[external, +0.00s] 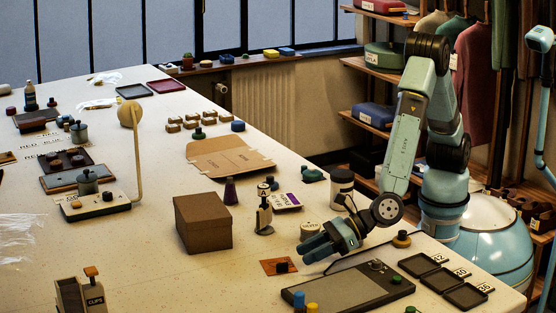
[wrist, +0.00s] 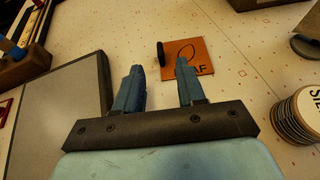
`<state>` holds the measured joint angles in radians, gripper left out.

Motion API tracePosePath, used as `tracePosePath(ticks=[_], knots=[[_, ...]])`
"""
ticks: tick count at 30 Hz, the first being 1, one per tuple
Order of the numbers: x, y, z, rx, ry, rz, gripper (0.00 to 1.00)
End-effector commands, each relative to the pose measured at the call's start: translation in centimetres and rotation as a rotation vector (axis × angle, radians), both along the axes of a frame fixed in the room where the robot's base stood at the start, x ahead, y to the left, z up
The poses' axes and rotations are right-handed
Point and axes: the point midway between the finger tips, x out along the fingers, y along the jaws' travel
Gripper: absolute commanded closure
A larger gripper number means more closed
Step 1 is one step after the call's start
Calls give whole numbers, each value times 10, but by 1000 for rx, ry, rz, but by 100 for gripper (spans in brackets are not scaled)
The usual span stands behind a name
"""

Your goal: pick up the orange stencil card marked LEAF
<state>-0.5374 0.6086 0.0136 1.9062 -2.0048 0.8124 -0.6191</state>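The orange stencil card (external: 268,267) lies flat on the table in front of the brown box. In the wrist view the card (wrist: 203,54) shows a leaf outline and the letters "AF"; the rest of the word is hidden behind my right finger. A dark upright grip or knob (wrist: 160,53) stands at the card's left edge; it shows as a dark knob (external: 283,267) in the external view. My gripper (wrist: 156,68) is open and empty, its fingers apart. In the external view my gripper (external: 312,248) is just right of the card, above the table.
A grey flat-topped device (external: 350,287) lies to the right of the card, close to my gripper. A brown box (external: 203,222) stands behind and left. Bare table lies left of the card.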

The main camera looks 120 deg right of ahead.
Motion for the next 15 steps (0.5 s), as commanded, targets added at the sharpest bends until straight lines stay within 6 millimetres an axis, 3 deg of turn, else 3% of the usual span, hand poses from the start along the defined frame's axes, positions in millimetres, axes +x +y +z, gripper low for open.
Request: tracePosePath(ticks=[10, 15], knots=[[18, -5, -7, 0, 0, -2, 61], [38, -11, -14, 0, 1, -2, 61]])
